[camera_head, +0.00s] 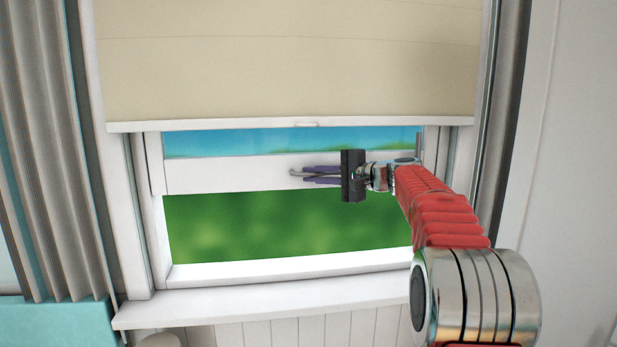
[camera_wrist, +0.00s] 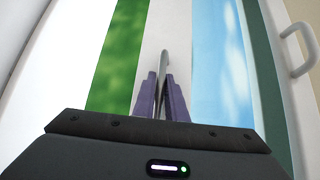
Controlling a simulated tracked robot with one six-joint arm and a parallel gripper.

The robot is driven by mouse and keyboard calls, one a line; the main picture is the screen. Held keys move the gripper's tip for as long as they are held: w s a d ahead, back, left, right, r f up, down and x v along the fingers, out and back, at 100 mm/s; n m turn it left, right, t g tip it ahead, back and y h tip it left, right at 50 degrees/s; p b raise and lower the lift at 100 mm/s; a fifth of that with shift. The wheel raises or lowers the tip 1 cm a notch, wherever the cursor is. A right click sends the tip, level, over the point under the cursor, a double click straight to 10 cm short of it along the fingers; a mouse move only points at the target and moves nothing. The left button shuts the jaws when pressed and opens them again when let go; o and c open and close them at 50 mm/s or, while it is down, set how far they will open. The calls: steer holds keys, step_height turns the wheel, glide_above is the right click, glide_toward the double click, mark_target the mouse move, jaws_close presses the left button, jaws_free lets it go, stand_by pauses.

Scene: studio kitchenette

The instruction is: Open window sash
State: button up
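The window sash is partly behind a blind. Its white rail (camera_head: 230,174) crosses the window, with green below and blue above, and shows as a pale strip in the wrist view (camera_wrist: 177,25). A slim grey handle (camera_wrist: 163,62) stands on the rail; its end shows at the fingertips in the head view (camera_head: 295,173). My gripper (camera_head: 306,174) reaches in from the right. In the wrist view its purple fingers (camera_wrist: 161,80) are close together on both sides of the handle and appear shut on it. Any small gap there is hard to see.
A beige blind (camera_head: 290,60) covers the upper window, with a small pull (camera_head: 307,124) on its bottom bar. The white sill (camera_head: 250,306) juts out below. Grey curtains (camera_head: 45,150) hang at the left, and another curtain (camera_head: 508,110) at the right.

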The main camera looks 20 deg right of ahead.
steer(key=shift+o, duration=0.5)
steer(key=shift+d, duration=0.1)
steer(key=v, duration=1.3)
steer(key=shift+s+d, duration=0.25)
steer(key=shift+d, duration=0.05)
